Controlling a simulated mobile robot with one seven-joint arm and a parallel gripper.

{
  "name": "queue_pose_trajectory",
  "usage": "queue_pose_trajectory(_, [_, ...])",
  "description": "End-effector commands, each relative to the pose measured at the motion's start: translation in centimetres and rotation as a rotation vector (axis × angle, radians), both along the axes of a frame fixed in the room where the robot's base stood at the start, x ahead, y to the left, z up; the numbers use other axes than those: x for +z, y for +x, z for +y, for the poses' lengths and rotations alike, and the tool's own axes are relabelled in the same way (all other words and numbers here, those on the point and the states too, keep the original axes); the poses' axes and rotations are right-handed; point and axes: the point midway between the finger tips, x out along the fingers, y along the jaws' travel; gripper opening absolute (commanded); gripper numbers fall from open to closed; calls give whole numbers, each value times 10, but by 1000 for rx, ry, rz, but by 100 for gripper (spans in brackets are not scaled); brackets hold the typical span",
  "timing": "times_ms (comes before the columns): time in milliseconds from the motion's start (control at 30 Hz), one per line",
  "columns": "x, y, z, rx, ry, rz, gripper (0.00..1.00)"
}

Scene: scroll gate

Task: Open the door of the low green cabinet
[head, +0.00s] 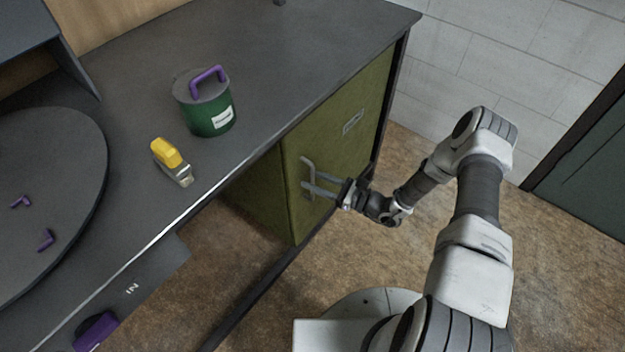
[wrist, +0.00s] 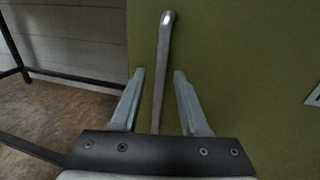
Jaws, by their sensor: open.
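The low green cabinet (head: 345,128) stands under the dark counter, and its door looks closed. A grey bar handle (head: 308,172) is upright near the door's left edge. In the wrist view the handle (wrist: 164,60) runs between my two fingers, with a gap on each side. My gripper (head: 318,184) is open, its fingers reaching to either side of the handle. The green door (wrist: 240,60) fills most of the wrist view behind the fingers. The lower end of the handle is hidden behind my gripper in the wrist view.
A round dark disc (head: 60,150) bears small purple pieces. A purple handle (head: 95,330) shows below. The brown floor (head: 415,150) before the door is clear except for my arm.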

Motion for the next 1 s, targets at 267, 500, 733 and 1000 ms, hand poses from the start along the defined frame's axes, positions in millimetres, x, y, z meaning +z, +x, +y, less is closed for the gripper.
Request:
queue_pose_trajectory(267, [0,3,7,0,-1,0,45])
queue_pose_trajectory(500, [0,3,7,0,-1,0,23])
queue_pose_trajectory(733, [0,3,6,0,-1,0,0])
queue_pose_trajectory(1000, [0,3,6,0,-1,0,0])
